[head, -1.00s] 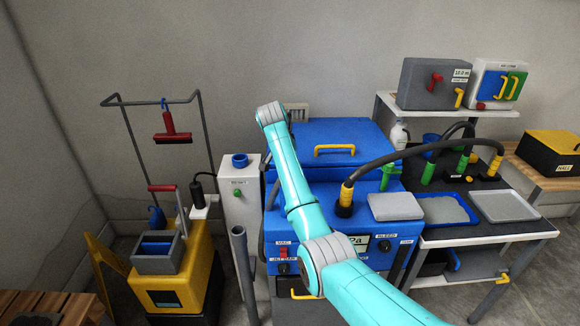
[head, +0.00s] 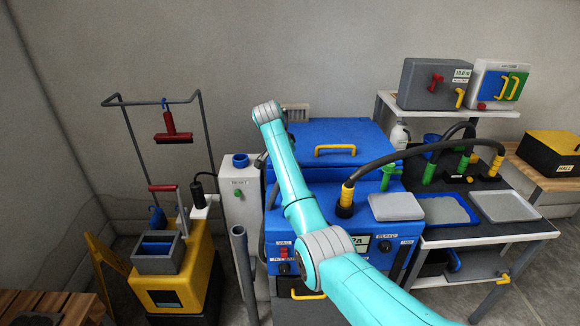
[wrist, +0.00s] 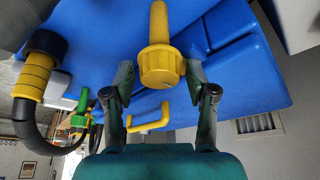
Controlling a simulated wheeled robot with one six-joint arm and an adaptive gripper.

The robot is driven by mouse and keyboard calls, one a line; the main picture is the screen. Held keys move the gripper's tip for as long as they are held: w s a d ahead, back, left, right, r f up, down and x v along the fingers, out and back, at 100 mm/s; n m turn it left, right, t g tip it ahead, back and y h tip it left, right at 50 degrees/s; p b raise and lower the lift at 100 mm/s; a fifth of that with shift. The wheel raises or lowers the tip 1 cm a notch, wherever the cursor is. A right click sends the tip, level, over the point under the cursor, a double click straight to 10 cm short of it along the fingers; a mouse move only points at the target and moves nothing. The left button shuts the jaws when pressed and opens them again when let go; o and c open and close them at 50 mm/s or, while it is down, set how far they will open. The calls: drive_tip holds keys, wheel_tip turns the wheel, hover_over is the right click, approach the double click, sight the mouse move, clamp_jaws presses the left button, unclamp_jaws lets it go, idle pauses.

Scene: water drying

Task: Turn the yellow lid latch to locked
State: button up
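The yellow latch (wrist: 161,62) fills the upper middle of the wrist view. It has a round ridged hub and a straight lever pointing to the top of the picture. My gripper (wrist: 159,78) is open, with one finger on each side of the hub. In the head view my arm hides the latch and my gripper.
A black hose with a yellow collar (head: 346,195) arches over the machine's right side, and shows at left in the wrist view. A grey cabinet (head: 240,200) stands left of the machine. Trays (head: 447,210) lie on the right-hand table. A yellow cart (head: 170,285) stands at far left.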

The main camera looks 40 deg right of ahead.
drive_tip(key=shift+r, duration=0.1)
drive_tip(key=v, duration=0.7)
drive_tip(key=shift+r, duration=0.15)
drive_tip(key=shift+a, duration=0.2)
idle(0.4)
